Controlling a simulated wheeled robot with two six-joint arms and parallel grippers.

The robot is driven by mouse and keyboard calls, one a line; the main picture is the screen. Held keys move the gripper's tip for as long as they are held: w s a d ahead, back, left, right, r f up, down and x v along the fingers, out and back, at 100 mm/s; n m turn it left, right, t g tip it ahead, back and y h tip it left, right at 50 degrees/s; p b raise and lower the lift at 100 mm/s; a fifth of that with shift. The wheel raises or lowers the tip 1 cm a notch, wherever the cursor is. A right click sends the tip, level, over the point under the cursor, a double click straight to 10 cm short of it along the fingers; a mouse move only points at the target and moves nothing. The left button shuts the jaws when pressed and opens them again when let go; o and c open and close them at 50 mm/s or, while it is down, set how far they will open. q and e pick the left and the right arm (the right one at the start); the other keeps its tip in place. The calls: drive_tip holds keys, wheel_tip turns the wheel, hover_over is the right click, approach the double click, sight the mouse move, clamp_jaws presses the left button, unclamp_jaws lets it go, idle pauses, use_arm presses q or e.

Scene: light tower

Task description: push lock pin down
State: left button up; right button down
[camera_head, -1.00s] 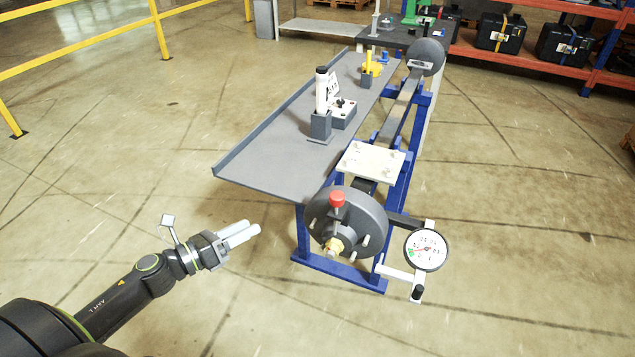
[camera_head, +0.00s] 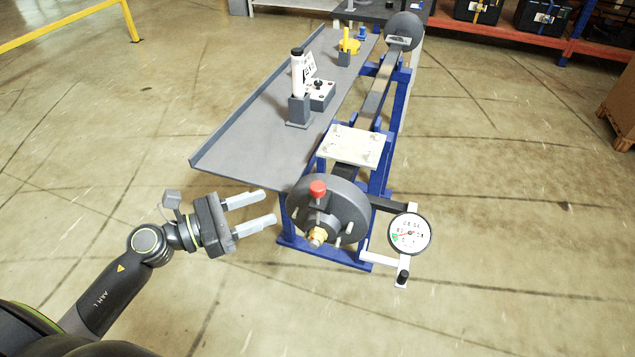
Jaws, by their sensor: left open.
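The likely lock pin is the red-capped pin (camera_head: 318,189), which stands upright at the top of a dark grey round hub (camera_head: 338,213) at the near end of the blue stand. A brass fitting (camera_head: 317,236) sits at the hub's centre, with several pale studs around it. My left gripper (camera_head: 269,207) is open and empty, to the left of the hub, its two fingers pointing right toward it. The fingertips look apart from the hub and the red cap. My right gripper is not in view.
A dial gauge (camera_head: 410,234) on a white bracket sticks out right of the hub. A grey table (camera_head: 235,145) behind carries a white cylinder in a grey holder (camera_head: 298,100) and a small box. A pale plate (camera_head: 352,146) lies behind the hub. The floor at left is clear.

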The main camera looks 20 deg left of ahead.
sight(311, 190)
use_arm(q)
drive_tip(key=p+x, duration=0.4)
drive_tip(key=x, duration=0.7)
drive_tip(key=shift+w+d+r+p, duration=0.1)
drive_tip(key=shift+w+d+p, duration=0.15)
drive_tip(key=shift+p, duration=0.1)
drive_tip(key=shift+w+d, duration=0.35)
drive_tip(key=shift+d, duration=0.05)
drive_tip(key=shift+c, duration=0.3)
clamp_jaws()
